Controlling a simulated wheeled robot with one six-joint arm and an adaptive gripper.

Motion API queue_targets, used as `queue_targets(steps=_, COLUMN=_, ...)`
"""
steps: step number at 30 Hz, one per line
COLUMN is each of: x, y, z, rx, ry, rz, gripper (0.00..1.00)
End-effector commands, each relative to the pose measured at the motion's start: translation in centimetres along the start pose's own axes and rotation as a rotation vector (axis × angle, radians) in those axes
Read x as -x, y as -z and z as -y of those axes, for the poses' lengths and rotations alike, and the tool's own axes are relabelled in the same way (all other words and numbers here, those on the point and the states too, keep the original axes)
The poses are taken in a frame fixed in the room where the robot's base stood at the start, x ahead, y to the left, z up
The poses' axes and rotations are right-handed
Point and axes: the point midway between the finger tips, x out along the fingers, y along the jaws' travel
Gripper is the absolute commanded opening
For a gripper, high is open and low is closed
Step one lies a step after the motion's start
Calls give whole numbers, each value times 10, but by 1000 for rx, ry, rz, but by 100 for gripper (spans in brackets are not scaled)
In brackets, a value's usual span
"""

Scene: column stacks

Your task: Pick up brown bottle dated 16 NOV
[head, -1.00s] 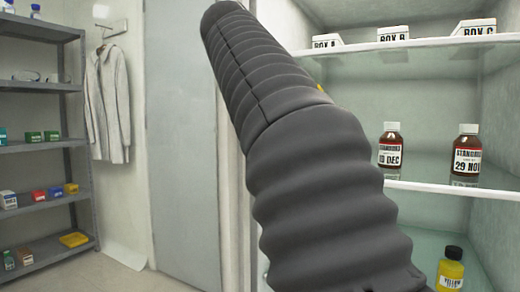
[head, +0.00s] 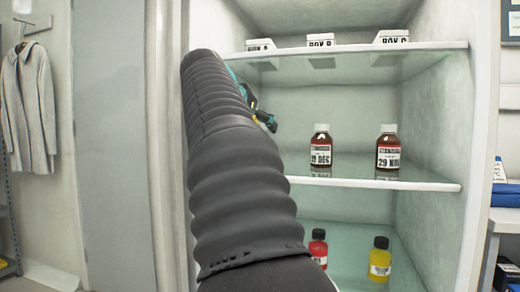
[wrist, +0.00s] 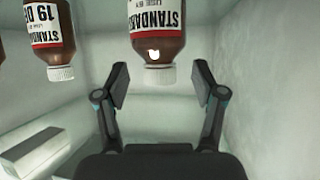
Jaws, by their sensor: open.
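In the wrist view, which is upside down, a brown bottle (wrist: 157,45) with a white cap and a STANDARD label shows ahead, its cap between my gripper's fingers (wrist: 160,84). Its date is cut off by the frame edge. My gripper is open and not visibly touching it. Left of it stands a brown bottle dated 19 DEC (wrist: 50,40), also in the head view (head: 320,150). A brown bottle dated 29 NOV (head: 388,150) stands to its right in the head view. No 16 NOV date is readable. My arm hides the shelf's left part there.
The bottles stand on the cabinet's middle glass shelf (head: 425,181). White boxes (head: 392,38) sit on the shelf above. A red bottle (head: 318,247) and a yellow bottle (head: 380,258) stand below. The cabinet's side wall (head: 440,110) bounds the right.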

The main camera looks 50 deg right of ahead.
Motion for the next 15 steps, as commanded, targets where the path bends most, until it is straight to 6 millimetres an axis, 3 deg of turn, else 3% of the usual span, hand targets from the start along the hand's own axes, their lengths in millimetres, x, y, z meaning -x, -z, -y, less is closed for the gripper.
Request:
queue_targets(steps=5, x=-18, y=0, z=-1, rx=-1, ry=-2, rz=-1, gripper=69)
queue_targets(steps=13, x=-20, y=0, z=0, rx=0, ry=-1, rz=0, gripper=69)
queue_targets(steps=15, x=-20, y=0, z=0, rx=0, ry=-1, rz=0, gripper=52)
